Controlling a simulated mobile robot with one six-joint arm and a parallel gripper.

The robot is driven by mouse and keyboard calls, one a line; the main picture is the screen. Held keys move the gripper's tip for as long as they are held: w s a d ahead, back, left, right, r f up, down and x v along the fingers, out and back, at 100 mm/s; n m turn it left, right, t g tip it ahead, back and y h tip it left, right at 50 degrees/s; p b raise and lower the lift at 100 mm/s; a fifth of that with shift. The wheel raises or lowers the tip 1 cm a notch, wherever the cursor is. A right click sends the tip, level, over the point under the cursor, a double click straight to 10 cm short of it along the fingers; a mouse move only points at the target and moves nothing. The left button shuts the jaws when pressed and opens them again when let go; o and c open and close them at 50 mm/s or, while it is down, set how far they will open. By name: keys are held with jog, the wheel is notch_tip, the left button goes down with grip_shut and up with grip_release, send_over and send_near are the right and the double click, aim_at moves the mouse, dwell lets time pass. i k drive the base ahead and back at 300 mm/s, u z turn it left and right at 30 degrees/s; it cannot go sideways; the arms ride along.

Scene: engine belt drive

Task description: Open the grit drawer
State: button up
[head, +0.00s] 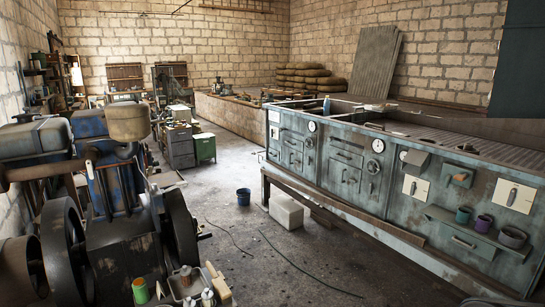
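A long worn blue-green cabinet (335,175) runs along the right side. Its front has several doors and drawers, and no label naming a grit drawer can be read. A wide drawer front with a bar handle (463,243) sits low at the right, under a small shelf, and looks shut. Other drawer fronts (346,158) with handles show in the middle of the cabinet and also look shut. I cannot tell which one is the grit drawer. My gripper is not in view.
Several cups (483,223) stand on the cabinet's small shelf (470,232). Thin cables (300,268) cross the floor. A large engine (110,200) fills the left. The middle aisle is mostly clear.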

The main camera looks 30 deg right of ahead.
aim_at(274, 153)
jog(key=k, duration=0.65)
jog(key=z, duration=0.45)
jog(key=i, duration=1.1)
jog(key=z, duration=0.65)
jog(key=i, duration=0.9)
jog(key=z, duration=0.35)
jog(key=i, duration=2.1)
jog(key=u, duration=0.4)
jog(key=i, duration=0.85)
jog(key=u, duration=0.25)
